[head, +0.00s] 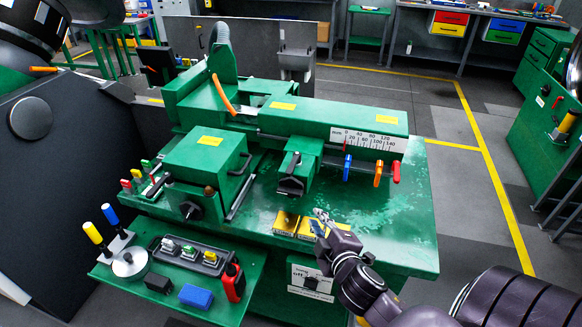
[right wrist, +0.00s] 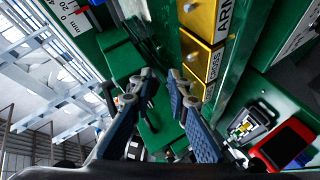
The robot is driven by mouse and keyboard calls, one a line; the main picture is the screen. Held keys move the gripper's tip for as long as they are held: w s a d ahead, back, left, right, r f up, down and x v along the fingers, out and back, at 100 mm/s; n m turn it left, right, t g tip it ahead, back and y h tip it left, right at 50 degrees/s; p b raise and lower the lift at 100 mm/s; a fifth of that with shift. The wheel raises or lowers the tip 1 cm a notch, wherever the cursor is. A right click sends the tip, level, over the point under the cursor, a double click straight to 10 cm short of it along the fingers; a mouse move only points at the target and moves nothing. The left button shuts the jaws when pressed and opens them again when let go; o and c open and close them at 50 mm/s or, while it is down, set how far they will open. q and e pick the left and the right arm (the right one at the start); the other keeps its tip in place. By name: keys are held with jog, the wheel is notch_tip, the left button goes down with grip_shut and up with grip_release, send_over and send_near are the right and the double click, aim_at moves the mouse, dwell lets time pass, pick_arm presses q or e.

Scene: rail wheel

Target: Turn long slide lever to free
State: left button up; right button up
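The green machine (head: 330,116) carries a blue lever (head: 347,166), an orange lever (head: 378,175) and a red lever (head: 396,172) below its scale. A block with a black handle (head: 290,186) sits left of them. I cannot tell which of these is the long slide lever. My right gripper (head: 322,217) is over the front of the machine's table, close to the yellow plates (head: 286,222) and apart from the coloured levers. In the right wrist view its two fingers (right wrist: 162,80) are spread with a gap and hold nothing visible. No left gripper shows clearly.
A lower green shelf (head: 215,305) at the front left holds a grey switch tray, a red device (head: 232,283) and a blue block (head: 196,296). Green table surface right of the levers is bare.

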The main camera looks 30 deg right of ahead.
aim_at(291, 167)
jog(key=w+r+n+t+y, duration=0.3)
jog(key=w+r+n+t, duration=0.2)
jog(key=r+n, duration=0.35)
jog(key=w, duration=0.2)
jog(key=w+p, duration=0.1)
jog(key=w, duration=0.2)
jog(key=w+p, duration=0.1)
jog(key=w, duration=0.1)
jog(key=shift+w+r, duration=0.3)
jog(key=shift+w, duration=0.05)
jog(key=shift+c, duration=0.4)
grip_shut()
